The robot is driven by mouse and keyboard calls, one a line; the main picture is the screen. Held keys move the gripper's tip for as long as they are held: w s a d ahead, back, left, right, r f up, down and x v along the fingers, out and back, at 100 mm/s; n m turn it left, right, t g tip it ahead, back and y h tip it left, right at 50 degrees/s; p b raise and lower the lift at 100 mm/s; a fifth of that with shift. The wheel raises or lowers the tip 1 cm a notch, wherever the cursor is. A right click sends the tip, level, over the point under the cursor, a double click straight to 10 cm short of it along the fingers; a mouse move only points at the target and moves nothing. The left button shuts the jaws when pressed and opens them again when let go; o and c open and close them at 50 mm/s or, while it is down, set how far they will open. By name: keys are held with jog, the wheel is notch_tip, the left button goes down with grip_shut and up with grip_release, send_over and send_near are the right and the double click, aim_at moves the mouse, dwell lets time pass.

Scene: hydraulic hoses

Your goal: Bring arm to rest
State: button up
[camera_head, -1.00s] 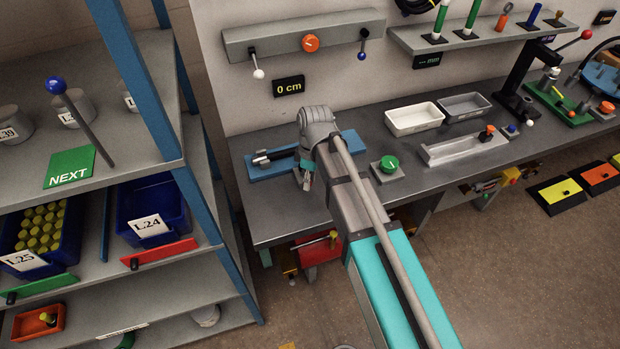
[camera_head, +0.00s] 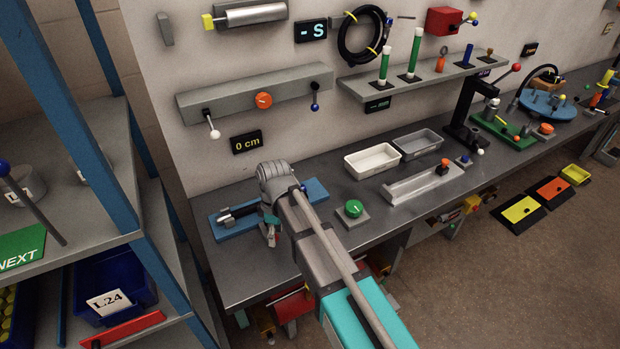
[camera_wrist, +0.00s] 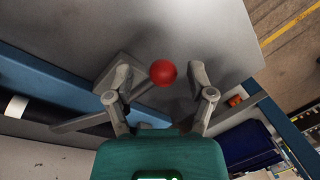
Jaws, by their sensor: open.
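My arm reaches over the left end of the grey workbench (camera_head: 235,275). My gripper (camera_head: 270,235) hangs beside the blue fixture (camera_head: 235,222), partly hidden by my own wrist. In the wrist view my gripper (camera_wrist: 160,80) is open, with its two fingers spread. A red ball knob (camera_wrist: 163,72) shows in the gap between the fingers. I cannot tell how far below the fingers it is. The blue fixture also shows at the left of the wrist view (camera_wrist: 45,82), with a dark bar near it.
A green button (camera_head: 353,209) stands right of my arm. White (camera_head: 372,161) and grey (camera_head: 417,145) trays lie behind it. A lever panel (camera_head: 240,100) is on the wall. A shelf rack with a blue post (camera_head: 125,180) stands close on the left.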

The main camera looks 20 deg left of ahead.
jog(key=w+d+m, duration=0.1)
jog(key=w+d, duration=0.1)
jog(key=d, duration=0.2)
jog(key=w+d+m, duration=0.2)
jog(key=d, duration=0.2)
jog(key=w+d+m, duration=0.2)
jog(key=w+d, duration=0.1)
jog(key=d, duration=0.2)
jog(key=shift+d+f+t, duration=0.1)
jog(key=shift+t, duration=0.2)
jog(key=w+d+m+t, duration=0.1)
jog(key=d+m, duration=1.4)
jog(key=d, duration=2.1)
jog(key=shift+w+d+t, duration=0.2)
jog(key=shift+w+t, duration=0.1)
jog(key=shift+w, duration=0.2)
jog(key=shift+c, duration=0.9)
jog(key=shift+a, duration=0.1)
